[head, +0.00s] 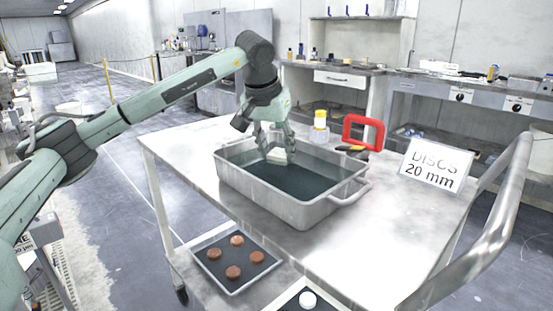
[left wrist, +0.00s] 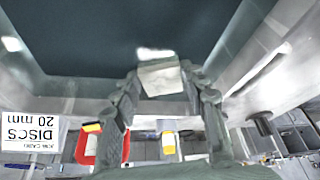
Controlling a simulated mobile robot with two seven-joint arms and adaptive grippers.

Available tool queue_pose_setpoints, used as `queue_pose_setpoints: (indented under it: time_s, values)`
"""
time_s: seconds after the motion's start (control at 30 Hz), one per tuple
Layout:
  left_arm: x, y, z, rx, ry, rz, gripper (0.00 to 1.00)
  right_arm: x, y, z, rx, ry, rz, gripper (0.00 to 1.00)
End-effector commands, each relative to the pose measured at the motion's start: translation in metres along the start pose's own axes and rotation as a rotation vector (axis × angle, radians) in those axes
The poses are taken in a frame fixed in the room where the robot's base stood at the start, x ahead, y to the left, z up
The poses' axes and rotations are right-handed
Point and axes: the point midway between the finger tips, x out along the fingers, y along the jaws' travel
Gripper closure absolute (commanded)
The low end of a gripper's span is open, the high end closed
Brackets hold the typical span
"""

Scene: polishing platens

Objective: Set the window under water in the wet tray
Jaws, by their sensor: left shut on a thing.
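The window (head: 278,157) is a small pale block held between the fingertips of my left gripper (head: 276,148). In the left wrist view the window (left wrist: 161,78) sits between both fingers, with a pale patch just past it that may be its reflection. The wet tray (head: 285,208) is a grey metal tub with handles, holding dark water (head: 300,183). My left gripper points down inside the tray's outline, toward its far side. The window looks at or just above the water; I cannot tell whether it touches. My right gripper is not in view.
A yellow-capped bottle (head: 320,128), a red frame (head: 363,131) and a "DISCS 20 mm" sign (head: 434,165) stand on the cart behind and right of the tray. A lower tray (head: 237,288) holds several brown discs. The cart's front right top (head: 375,240) is clear.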

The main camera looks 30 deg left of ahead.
Motion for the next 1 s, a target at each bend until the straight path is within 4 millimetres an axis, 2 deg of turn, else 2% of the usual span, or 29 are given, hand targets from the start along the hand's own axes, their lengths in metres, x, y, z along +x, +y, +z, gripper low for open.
queue_pose_setpoints:
  time_s: [0.1,0.17,0.5,0.53,0.67,1.0]
  values:
    - [0.018,0.000,0.008,0.001,-0.002,0.000,0.90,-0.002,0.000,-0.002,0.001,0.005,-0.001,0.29]
    - [0.022,0.000,0.010,0.001,-0.001,0.000,0.90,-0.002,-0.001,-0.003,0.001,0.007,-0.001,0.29]
    - [0.025,0.000,0.011,0.000,0.000,0.000,0.90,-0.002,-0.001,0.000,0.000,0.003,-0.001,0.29]
    - [0.025,0.000,0.011,0.000,0.000,0.000,0.55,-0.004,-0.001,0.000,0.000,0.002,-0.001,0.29]
    - [0.025,0.000,0.011,0.000,-0.001,0.000,0.39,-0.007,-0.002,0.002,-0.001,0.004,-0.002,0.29]
    - [0.022,0.000,0.010,0.000,0.000,0.000,0.37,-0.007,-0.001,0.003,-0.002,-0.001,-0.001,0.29]
